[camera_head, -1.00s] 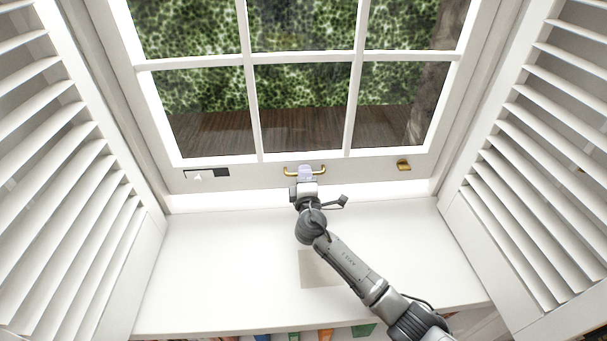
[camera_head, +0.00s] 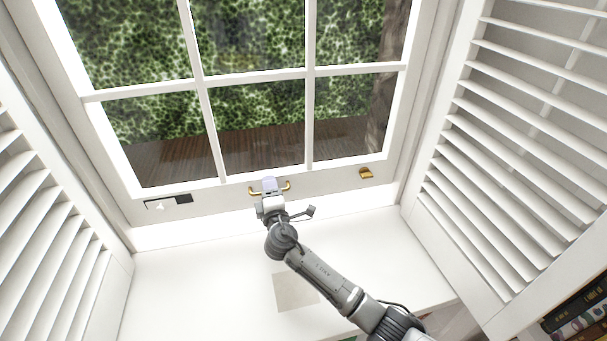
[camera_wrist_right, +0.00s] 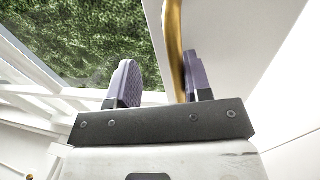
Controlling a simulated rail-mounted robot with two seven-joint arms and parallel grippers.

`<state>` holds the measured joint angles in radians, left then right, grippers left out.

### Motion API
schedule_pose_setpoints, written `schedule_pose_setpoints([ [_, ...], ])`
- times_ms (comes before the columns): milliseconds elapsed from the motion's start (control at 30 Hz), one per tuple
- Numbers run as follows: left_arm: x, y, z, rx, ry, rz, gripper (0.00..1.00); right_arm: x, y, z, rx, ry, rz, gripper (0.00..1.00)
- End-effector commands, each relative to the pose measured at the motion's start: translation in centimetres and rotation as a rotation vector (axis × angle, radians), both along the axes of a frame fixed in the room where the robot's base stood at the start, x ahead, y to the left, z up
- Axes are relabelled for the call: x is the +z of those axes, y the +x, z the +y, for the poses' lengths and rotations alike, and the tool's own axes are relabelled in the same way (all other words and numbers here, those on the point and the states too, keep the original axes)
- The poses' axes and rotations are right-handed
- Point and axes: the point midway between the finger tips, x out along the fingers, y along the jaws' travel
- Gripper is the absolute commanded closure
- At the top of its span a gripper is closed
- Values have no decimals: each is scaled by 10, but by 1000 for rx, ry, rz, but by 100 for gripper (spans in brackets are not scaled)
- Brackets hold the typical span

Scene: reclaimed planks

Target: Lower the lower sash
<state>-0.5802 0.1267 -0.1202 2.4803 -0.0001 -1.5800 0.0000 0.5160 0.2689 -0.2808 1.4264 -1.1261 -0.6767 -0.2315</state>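The white lower sash (camera_head: 225,196) has a brass bar handle (camera_head: 252,191) at the middle of its bottom rail. A bright strip shows between that rail and the sill. My right gripper (camera_head: 269,183) is at the handle, its pale purple fingers overlapping it in the head view. In the right wrist view, the fingers of the gripper (camera_wrist_right: 162,78) stand apart, with the brass handle (camera_wrist_right: 174,45) between them. The handle is close against the right-hand finger, with a clear gap to the left-hand one. My left gripper is not in view.
A brass catch (camera_head: 366,173) and a dark plate (camera_head: 184,199) sit on the rail either side of the handle. Louvred shutters (camera_head: 40,235) and (camera_head: 510,150) flank the window. The sill (camera_head: 190,290) is clear except for a flat beige square (camera_head: 296,291). Books (camera_head: 575,312) show lower right.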

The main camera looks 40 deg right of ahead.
Motion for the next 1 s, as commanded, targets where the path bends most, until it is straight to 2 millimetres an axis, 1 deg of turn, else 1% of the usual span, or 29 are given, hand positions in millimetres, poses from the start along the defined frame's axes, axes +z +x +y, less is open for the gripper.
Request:
schedule_pose_setpoints([
  [33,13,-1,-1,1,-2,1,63,18,-11,-8,-2,-4,-12,65],
  [100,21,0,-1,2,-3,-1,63,27,-23,-16,-2,-5,-13,65],
  [300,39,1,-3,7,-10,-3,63,47,-54,-37,-2,-6,-11,65],
  [500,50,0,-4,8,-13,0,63,62,-77,-52,-1,-5,-10,65],
  [700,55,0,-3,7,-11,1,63,69,-90,-61,-1,-5,-8,65],
  [1000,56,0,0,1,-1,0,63,71,-95,-64,-1,-3,-9,65],
])
